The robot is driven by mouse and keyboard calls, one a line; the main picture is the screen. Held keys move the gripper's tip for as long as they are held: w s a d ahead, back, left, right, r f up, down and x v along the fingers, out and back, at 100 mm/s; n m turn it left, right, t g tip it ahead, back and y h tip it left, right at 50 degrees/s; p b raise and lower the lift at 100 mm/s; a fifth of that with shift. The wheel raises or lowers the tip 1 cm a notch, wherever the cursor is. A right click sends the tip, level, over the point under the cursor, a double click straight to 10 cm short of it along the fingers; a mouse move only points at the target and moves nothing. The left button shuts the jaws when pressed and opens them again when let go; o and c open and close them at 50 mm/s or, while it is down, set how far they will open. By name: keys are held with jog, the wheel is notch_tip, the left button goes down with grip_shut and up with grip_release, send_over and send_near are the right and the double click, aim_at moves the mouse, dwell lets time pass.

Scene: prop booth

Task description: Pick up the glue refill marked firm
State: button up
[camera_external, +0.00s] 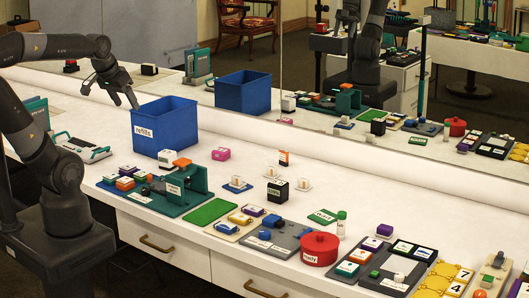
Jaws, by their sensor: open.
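I cannot read the word firm on any label here, so I cannot tell which item is the marked glue refill. My gripper (112,98) is open and empty, in the air just left of and above the blue bin (165,132), whose label appears to read refills.
A teal fixture (190,185) and a green mat (210,212) lie at the front. A red round container (320,248) and grey trays (275,238) stand to the right. A mirror behind the counter repeats these things. The counter's back strip right of the bin is fairly clear.

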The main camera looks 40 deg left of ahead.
jog(key=w+d, duration=0.3)
jog(key=w, duration=1.1)
jog(key=g, duration=0.1)
send_over(272, 166)
jog(key=s, duration=0.4)
notch_tip(272, 166, down, 22)
jog(key=x, duration=1)
jog(key=shift+s+f, duration=0.1)
jog(key=shift+f, duration=0.1)
jog(key=shift+c, duration=0.5)
jog(key=c, duration=1)
jog(key=shift+o, duration=0.2)
jog(key=shift+r, duration=0.15)
